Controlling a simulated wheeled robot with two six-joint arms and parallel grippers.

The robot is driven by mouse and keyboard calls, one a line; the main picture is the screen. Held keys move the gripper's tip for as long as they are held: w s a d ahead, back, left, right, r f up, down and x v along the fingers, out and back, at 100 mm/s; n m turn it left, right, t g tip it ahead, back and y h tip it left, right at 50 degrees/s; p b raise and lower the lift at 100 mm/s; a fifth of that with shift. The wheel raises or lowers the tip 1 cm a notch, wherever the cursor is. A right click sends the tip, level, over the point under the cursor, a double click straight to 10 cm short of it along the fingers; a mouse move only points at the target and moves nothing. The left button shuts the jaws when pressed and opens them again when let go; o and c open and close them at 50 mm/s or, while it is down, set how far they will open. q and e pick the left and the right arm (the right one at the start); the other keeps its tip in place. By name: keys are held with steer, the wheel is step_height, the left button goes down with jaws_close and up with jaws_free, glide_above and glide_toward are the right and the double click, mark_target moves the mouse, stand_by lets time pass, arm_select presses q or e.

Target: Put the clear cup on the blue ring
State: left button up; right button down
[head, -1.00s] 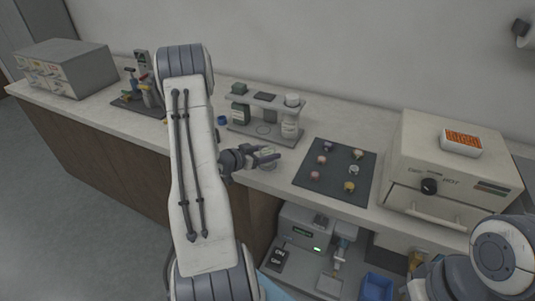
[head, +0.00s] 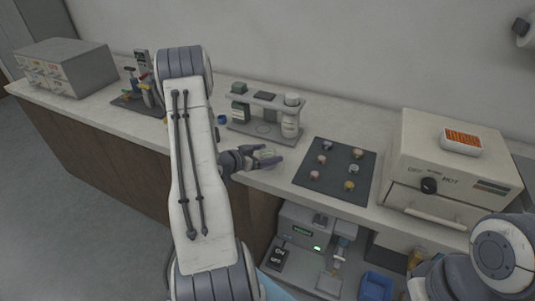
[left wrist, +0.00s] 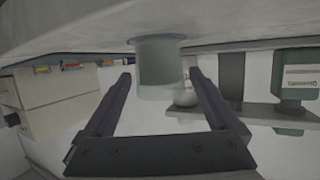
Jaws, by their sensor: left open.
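The clear cup (left wrist: 160,68) stands on the counter in the left wrist view, which is upside down. A blue-grey band (left wrist: 135,40) shows around its base, seemingly the blue ring under it. My left gripper (head: 281,155) is open at the counter's front edge, and its fingers (left wrist: 160,80) lie on either side of the cup with gaps. In the head view the cup (head: 268,154) is faint between the fingers, and the ring there cannot be made out. My right gripper is out of view; only part of that arm shows at lower right.
A grey rack (head: 243,128) with bottles stands just behind the cup. A dark mat (head: 335,184) with several small round pieces lies to the right, then a cream oven (head: 448,155). A small blue item (head: 222,119) sits left of the rack.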

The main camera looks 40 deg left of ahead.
arm_select(q)
steer(key=v, duration=1.1)
steer(key=shift+s+b, duration=0.35)
steer(key=w+d, duration=0.1)
steer(key=w, duration=0.1)
steer(key=w+d+m+g, duration=0.1)
steer(key=w, duration=0.1)
steer(key=w+d+g, duration=0.1)
steer(key=w, duration=0.1)
steer(key=shift+d+r+y, duration=0.15)
steer(key=shift+d+y, duration=0.05)
steer(key=shift+y, duration=0.1)
steer(key=w+d+r+m+g+y, duration=0.1)
steer(key=d+r+g, duration=0.1)
steer(key=d, duration=0.7)
steer(key=w+d+r+m+g+y, duration=0.1)
steer(key=d+r+g, duration=0.2)
steer(key=d, duration=0.6)
steer(key=s+d+r+m+g, duration=0.1)
steer(key=s+d+g, duration=0.2)
steer(key=s+d, duration=0.6)
steer(key=s+d+r+m+g+h, duration=0.1)
steer(key=s+d+r+g, duration=0.1)
steer(key=s+d, duration=0.7)
steer(key=s+g, duration=0.1)
steer(key=s, duration=0.5)
steer(key=shift+s+m+g, duration=0.3)
steer(key=shift+s+g, duration=0.05)
steer(key=shift+g, duration=0.05)
steer(key=shift+d+r, duration=0.1)
